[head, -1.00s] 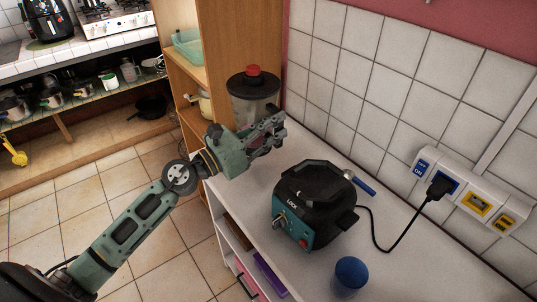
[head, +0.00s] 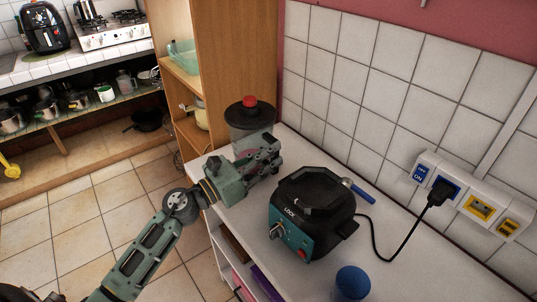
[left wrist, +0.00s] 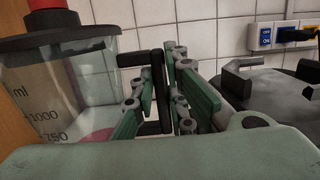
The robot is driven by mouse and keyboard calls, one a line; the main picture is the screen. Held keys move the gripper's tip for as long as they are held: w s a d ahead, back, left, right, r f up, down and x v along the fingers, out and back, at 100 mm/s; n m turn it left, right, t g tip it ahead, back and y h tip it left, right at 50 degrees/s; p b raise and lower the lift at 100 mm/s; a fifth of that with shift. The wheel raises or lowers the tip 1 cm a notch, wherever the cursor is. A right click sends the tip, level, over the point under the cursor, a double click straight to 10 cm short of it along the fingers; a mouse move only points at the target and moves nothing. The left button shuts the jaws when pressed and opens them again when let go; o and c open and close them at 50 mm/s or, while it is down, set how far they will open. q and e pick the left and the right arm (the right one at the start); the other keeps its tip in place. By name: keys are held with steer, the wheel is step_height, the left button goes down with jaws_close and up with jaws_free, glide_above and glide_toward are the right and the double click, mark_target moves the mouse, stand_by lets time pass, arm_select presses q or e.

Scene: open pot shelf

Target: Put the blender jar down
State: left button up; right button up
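The blender jar (head: 243,142) is clear, with a black lid and a red knob, and is upright over the back left end of the white counter (head: 381,230). In the left wrist view the jar (left wrist: 70,90) fills the left side, showing measuring marks. My left gripper (head: 273,157) is at its right side; in the left wrist view its fingers (left wrist: 158,100) are closed around the jar's black handle (left wrist: 159,85). The jar's base is hidden behind the gripper, so I cannot tell whether it touches the counter. My right gripper is not in view.
A black and teal cooker (head: 312,210) stands close to the right of the gripper. A blue cup (head: 352,283) is at the front, and a blue-handled utensil (head: 358,190) lies behind the cooker. A wooden shelf unit (head: 240,60) stands behind the jar. A black cord (head: 381,250) runs to the wall socket.

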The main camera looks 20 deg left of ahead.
arm_select(q)
steer(key=o, duration=0.4)
steer(key=shift+r, duration=0.1)
steer(key=b+v, duration=0.4)
steer(key=v, duration=0.8)
steer(key=shift+r, duration=0.1)
steer(key=shift+s, duration=0.1)
